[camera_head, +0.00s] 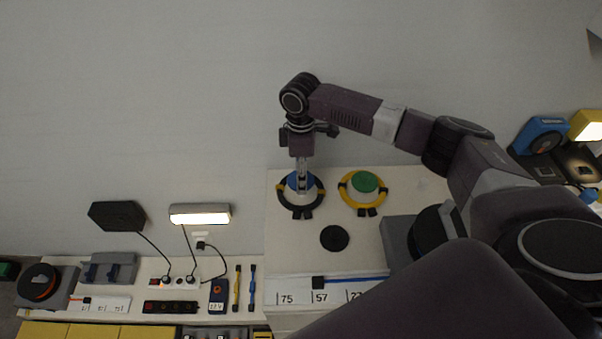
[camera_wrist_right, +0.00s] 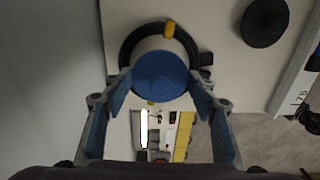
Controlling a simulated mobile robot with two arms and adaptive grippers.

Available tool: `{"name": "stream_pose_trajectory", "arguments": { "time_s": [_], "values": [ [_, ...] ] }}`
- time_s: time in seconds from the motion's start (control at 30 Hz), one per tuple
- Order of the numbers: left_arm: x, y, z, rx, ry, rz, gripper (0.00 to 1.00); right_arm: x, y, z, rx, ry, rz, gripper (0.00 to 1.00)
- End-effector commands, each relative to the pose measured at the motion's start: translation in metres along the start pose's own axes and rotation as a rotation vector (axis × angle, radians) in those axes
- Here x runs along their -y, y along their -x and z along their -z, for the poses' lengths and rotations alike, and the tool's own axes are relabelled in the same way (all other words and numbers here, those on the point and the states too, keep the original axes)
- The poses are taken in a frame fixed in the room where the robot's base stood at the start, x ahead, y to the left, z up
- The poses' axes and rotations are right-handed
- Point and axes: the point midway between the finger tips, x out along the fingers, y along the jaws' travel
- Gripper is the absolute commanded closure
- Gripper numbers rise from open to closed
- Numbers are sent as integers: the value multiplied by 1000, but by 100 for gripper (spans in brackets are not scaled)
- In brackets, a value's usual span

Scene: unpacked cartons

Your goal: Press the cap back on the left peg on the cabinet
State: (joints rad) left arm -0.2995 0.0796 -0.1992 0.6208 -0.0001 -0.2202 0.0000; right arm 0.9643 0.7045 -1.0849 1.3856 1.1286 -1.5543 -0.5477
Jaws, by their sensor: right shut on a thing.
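My right gripper (camera_head: 303,180) points down over the left peg on the cabinet (camera_head: 290,235). It is shut on the blue cap (camera_wrist_right: 160,76), with a blue-padded finger against each side. The cap is partly hidden by the fingers in the head view (camera_head: 293,181). Below the cap are a pale round body (camera_wrist_right: 150,47) and a black ring with yellow marks (camera_head: 301,212). I cannot tell whether the cap is fully seated. A green cap (camera_head: 364,181) sits to the right inside a yellow and black ring (camera_head: 361,204). My left gripper is not in view.
A black disc (camera_head: 335,237) lies on the cabinet in front of the pegs. Number labels (camera_head: 300,298) line its front edge. The wall is close behind.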

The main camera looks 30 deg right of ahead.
Motion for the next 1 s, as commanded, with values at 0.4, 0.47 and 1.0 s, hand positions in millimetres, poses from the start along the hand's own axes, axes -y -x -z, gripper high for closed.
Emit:
{"name": "stream_pose_trajectory", "arguments": {
  "time_s": [0.4, 0.47, 1.0],
  "values": [
    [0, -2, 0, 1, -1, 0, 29, 0, -9, 0, -1, 0, 0, 62],
    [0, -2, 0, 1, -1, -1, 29, 0, -10, 0, -1, 0, 0, 62],
    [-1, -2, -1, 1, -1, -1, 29, 0, -15, 0, -1, 0, 0, 42]
  ]
}}
